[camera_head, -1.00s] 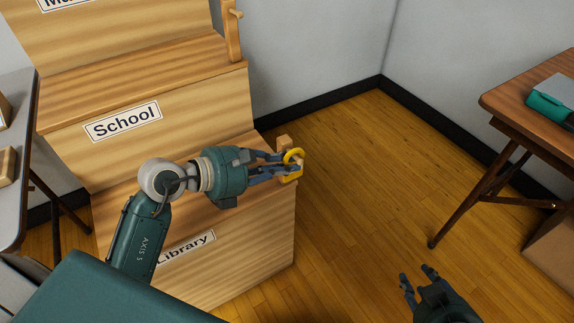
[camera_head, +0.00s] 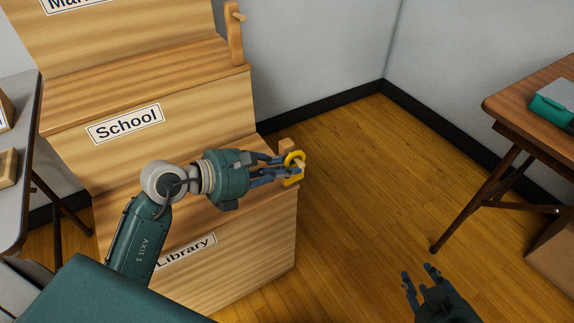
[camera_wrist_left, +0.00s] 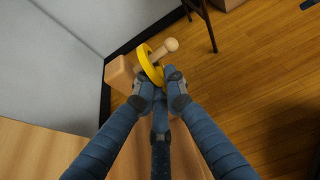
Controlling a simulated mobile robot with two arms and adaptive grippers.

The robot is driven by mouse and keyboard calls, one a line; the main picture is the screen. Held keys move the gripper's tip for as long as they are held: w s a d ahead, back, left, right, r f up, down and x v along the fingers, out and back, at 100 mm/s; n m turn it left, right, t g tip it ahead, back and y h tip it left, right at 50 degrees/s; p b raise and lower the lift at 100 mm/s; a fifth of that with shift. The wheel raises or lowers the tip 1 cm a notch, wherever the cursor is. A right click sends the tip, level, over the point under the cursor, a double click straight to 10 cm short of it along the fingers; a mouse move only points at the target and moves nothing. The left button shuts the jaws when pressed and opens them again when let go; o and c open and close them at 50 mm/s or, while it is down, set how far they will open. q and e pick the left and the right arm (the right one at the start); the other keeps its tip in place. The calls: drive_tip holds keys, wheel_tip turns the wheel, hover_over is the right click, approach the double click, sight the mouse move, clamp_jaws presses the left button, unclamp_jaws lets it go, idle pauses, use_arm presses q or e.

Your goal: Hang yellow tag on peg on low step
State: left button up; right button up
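The yellow tag (camera_head: 293,156), a flat piece with a large loop, is at the right edge of the low step (camera_head: 230,250), labelled Library. My left gripper (camera_head: 279,168) is shut on the tag's lower part; its fingers also close on it in the left wrist view (camera_wrist_left: 160,92). In that view the tag's loop (camera_wrist_left: 146,63) appears to be around the wooden peg (camera_wrist_left: 169,45), whose round knob sticks out beyond it. The peg's wooden post (camera_head: 286,144) stands just behind the tag. My right gripper (camera_head: 420,276) is open and empty over the floor.
The School step (camera_head: 190,120) rises behind the left gripper, with another pegged post (camera_head: 234,35) above. A grey table (camera_head: 22,200) is at left. A brown table (camera_head: 535,100) with a teal box (camera_head: 553,103) stands at right. The floor between is clear.

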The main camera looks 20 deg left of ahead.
use_arm(q)
drive_tip(key=o, duration=0.5)
drive_tip(key=v, duration=1.2)
drive_tip(key=shift+s, duration=0.1)
